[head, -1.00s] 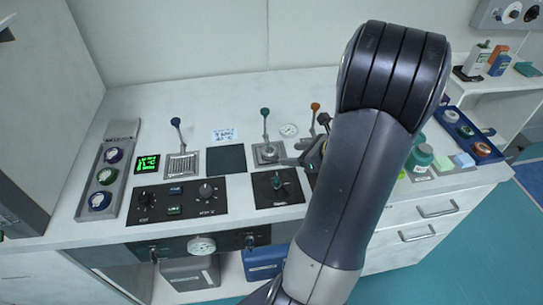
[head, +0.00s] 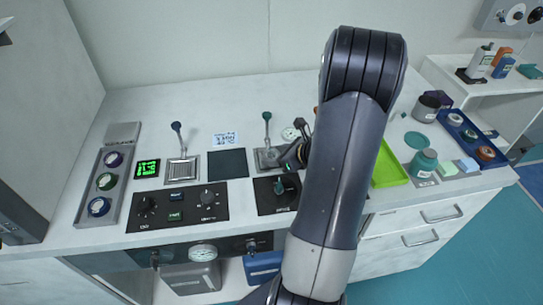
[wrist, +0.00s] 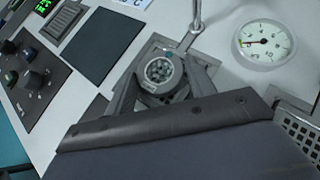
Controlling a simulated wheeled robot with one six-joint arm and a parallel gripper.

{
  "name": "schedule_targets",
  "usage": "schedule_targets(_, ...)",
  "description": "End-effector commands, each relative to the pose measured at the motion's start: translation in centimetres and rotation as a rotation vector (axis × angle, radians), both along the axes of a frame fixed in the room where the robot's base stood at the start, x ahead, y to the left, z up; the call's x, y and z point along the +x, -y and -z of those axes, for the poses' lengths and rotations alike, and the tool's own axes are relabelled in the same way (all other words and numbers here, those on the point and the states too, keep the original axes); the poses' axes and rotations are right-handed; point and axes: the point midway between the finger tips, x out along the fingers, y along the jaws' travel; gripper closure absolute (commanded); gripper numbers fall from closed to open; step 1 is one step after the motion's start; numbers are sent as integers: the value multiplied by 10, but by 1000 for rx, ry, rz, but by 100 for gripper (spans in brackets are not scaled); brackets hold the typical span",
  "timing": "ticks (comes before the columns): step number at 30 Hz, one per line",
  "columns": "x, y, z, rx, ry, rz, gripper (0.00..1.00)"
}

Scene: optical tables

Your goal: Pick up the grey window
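The grey window (wrist: 162,72), a round disc with a grey rim, shows in the wrist view on or just above the square metal plate (wrist: 150,48) of a lever. Its clear middle shows a mesh pattern. My gripper (wrist: 162,76) has one finger on each side of the disc. The fingers look apart, with the disc between them; I cannot tell whether they touch it. In the head view my gripper (head: 285,160) is low over the right part of that plate (head: 266,154) and hides part of it. The disc is not clear there.
A teal-topped lever (head: 267,128) rises just behind the plate. A round gauge (wrist: 266,42) lies to the right. A dark square pad (head: 227,163) is to the left, and a black knob panel (head: 277,193) is in front. A rack (head: 103,183) holds several coloured discs.

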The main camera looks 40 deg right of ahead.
Motion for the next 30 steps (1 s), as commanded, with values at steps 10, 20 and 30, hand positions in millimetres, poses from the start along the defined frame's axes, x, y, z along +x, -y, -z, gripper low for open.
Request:
schedule_targets(10,0,0,0,0,0,0,74)
schedule_targets(20,0,1,-13,-3,3,0,74)
schedule_targets(30,0,0,-73,-4,3,-1,74)
